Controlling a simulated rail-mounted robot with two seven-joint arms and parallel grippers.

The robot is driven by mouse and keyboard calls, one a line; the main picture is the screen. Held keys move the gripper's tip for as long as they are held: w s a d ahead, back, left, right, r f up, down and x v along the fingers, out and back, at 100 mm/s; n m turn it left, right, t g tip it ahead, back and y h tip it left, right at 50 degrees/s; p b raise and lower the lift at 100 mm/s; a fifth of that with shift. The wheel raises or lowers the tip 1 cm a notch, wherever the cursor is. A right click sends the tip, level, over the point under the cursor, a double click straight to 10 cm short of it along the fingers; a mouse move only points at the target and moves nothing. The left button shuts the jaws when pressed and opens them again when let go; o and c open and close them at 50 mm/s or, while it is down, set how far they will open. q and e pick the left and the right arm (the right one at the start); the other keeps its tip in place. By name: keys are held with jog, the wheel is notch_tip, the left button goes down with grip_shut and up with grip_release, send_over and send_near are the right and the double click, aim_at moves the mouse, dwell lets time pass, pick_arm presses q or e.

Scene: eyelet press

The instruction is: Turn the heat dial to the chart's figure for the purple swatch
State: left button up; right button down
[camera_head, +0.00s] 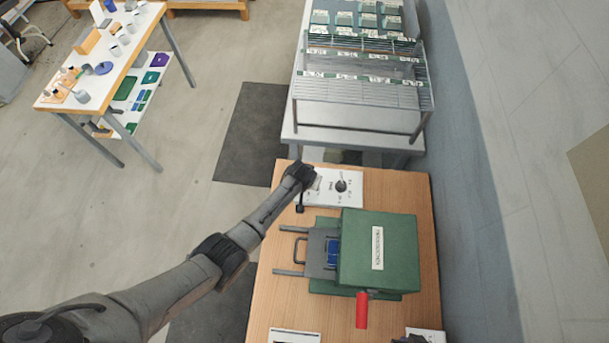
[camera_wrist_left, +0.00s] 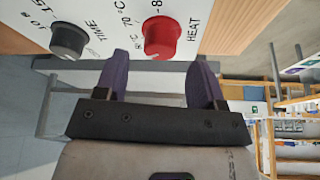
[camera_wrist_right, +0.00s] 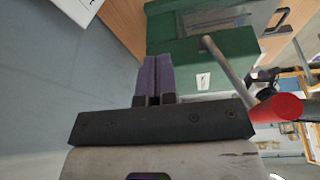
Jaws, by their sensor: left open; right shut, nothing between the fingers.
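The heat dial (camera_wrist_left: 160,37) is a red knob on a white panel (camera_wrist_left: 115,20), with the word HEAT and figures beside it in the left wrist view. My left gripper (camera_wrist_left: 161,85) is open, its two purple fingers apart and pointing at the dial; I cannot tell whether they touch it. In the head view this gripper (camera_head: 306,178) covers the red dial on the panel (camera_head: 354,198). My right gripper (camera_wrist_right: 158,75) is shut and empty, in front of the green press (camera_wrist_right: 205,50). I cannot pick out the chart or purple swatch with certainty.
A grey time dial (camera_wrist_left: 70,38) sits beside the red one. The green press (camera_head: 385,250) with a red-handled lever (camera_head: 362,310) stands on the wooden bench (camera_head: 262,310). A blue piece (camera_head: 333,252) lies at its mouth. A wire rack (camera_head: 365,92) stands behind.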

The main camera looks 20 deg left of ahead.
pick_arm(q)
jog(key=v, duration=1)
jog(key=shift+r+p, duration=0.25)
jog(key=shift+p, duration=0.15)
jog(key=s+r+m+t, duration=0.1)
jog(key=s+r+t, duration=0.1)
jog(key=r, duration=0.7)
jog(key=s+r+m+t, duration=0.1)
jog(key=s+r+m, duration=0.15)
jog(key=r, duration=0.55)
jog(key=s+a+f+g, duration=0.1)
jog(key=s+f, duration=0.1)
jog(key=s, duration=0.7)
jog(key=s+a+f+g, duration=0.1)
jog(key=s+a+f, duration=0.1)
jog(key=s, duration=0.7)
jog(key=s+a+f+n+g, duration=0.1)
jog(key=s+f, duration=0.3)
jog(key=s, duration=0.6)
jog(key=shift+a+g+p, duration=0.25)
jog(key=shift+g+p, duration=0.1)
jog(key=shift+g, duration=0.15)
